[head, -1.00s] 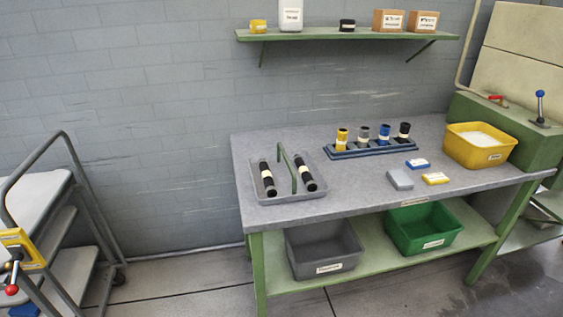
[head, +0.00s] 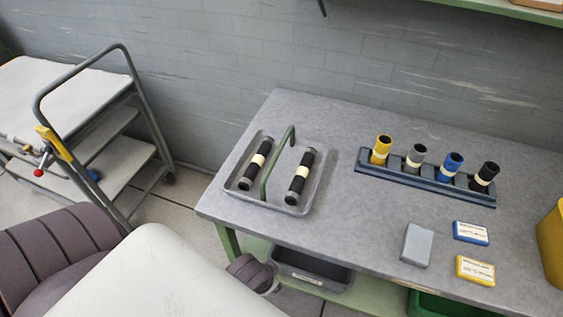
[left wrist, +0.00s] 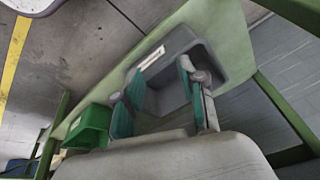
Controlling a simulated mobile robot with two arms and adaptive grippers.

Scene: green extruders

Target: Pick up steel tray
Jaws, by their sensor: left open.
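The steel tray (head: 272,198) sits on the left end of the grey workbench in the head view. It has a green bar handle (head: 278,163) across its middle. Two black rollers with cream bands lie in it, one on the left (head: 258,163) and one on the right (head: 300,177) of the handle. My left gripper (left wrist: 160,103) shows in the left wrist view with green-padded fingers apart and nothing between them. It is below the bench top, in front of the grey bin. The steel tray is not clearly seen there. My right gripper is not in view.
The workbench (head: 350,235) also holds a rack (head: 425,180) of several coloured rollers, a grey block (head: 416,245), and blue and yellow boxes. A grey bin (left wrist: 205,55) and green bin (left wrist: 92,125) are on the lower shelf. A trolley (head: 150,125) stands at left.

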